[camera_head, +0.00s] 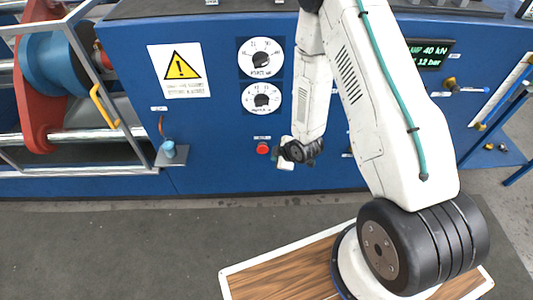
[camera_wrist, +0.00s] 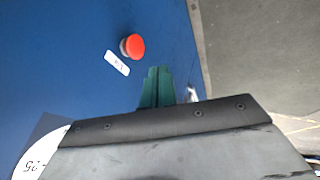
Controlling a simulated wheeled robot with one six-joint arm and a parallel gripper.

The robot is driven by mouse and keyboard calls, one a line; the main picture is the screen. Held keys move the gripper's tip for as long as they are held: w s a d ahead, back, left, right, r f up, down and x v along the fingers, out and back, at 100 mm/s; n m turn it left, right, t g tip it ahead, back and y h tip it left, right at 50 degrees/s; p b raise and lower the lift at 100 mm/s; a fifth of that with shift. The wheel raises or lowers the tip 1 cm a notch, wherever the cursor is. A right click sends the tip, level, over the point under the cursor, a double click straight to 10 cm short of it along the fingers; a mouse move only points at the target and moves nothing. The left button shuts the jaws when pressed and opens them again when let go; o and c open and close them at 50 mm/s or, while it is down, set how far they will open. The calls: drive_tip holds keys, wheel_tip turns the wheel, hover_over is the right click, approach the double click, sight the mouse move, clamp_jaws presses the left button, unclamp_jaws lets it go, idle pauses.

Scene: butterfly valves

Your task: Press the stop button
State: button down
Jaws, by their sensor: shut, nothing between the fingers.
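The red stop button (camera_head: 263,148) sits on the blue panel, below the two round dials, in the head view. In the wrist view the round red button (camera_wrist: 133,46) stands out from the blue panel, with a small white label (camera_wrist: 117,63) beside it. My gripper (camera_wrist: 157,73) has its green fingers together and empty; their tips are below and to the right of the button, apart from it in the picture. In the head view my gripper (camera_head: 276,153) is just right of the button. The gap in depth to the panel is hard to tell.
Two white dials (camera_head: 261,98) are above the button. A warning sign (camera_head: 180,71) and a small blue-knobbed lever (camera_head: 169,149) are to the left. Grey floor (camera_head: 110,240) lies in front.

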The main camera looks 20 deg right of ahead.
sight(265, 152)
drive_tip(key=shift+w+a+f, duration=0.15)
drive_tip(key=shift+w+f, duration=1.15)
drive_tip(key=shift+w, duration=0.25)
drive_tip(key=shift+w+a+f, duration=0.15)
drive_tip(key=shift+w+f, duration=1.2)
drive_tip(key=shift+w, duration=0.25)
drive_tip(key=shift+w+a+f, duration=0.15)
drive_tip(key=shift+w+f, duration=1.15)
drive_tip(key=shift+w, duration=0.25)
